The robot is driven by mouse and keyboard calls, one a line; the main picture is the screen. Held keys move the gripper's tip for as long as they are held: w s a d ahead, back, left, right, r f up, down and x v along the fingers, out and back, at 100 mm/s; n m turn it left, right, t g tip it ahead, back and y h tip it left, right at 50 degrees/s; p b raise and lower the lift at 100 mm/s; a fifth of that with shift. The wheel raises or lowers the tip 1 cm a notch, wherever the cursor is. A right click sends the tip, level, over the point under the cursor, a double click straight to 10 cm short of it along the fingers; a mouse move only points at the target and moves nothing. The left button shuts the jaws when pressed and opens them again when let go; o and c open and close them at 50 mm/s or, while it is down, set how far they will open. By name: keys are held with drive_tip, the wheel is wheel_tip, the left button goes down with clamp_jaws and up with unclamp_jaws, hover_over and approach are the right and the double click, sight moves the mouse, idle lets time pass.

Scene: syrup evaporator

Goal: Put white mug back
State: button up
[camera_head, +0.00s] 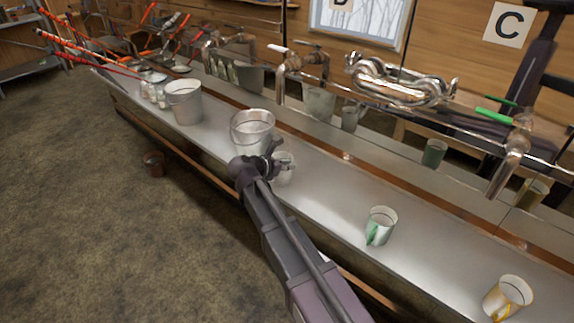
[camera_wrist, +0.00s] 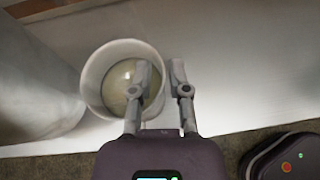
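The white mug (camera_head: 286,160) stands on the long metal counter (camera_head: 335,190), partly hidden behind my gripper (camera_head: 268,158). In the wrist view the mug (camera_wrist: 91,82) is seen from above, and its inside bottom looks yellowish-brown. My gripper (camera_wrist: 161,72) is lowered at the mug's rim. One finger is over or inside the mug's opening and the other is outside its right side, so the wall lies between them. The fingers are apart, with a gap at the tips. I see no firm contact with the wall. The handle is not clear.
A metal pail (camera_head: 251,133) stands close beside the mug; another pail (camera_head: 184,103) and jars (camera_head: 155,88) are farther left. A green-handled mug (camera_head: 381,226) and a yellow-handled mug (camera_head: 509,296) stand to the right. Pipes and taps (camera_head: 400,88) run behind. Counter between mugs is clear.

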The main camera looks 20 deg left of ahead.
drive_tip(key=shift+o, duration=0.3)
drive_tip(key=shift+r, duration=0.2)
drive_tip(key=p+v, duration=0.5)
drive_tip(key=v, duration=0.7)
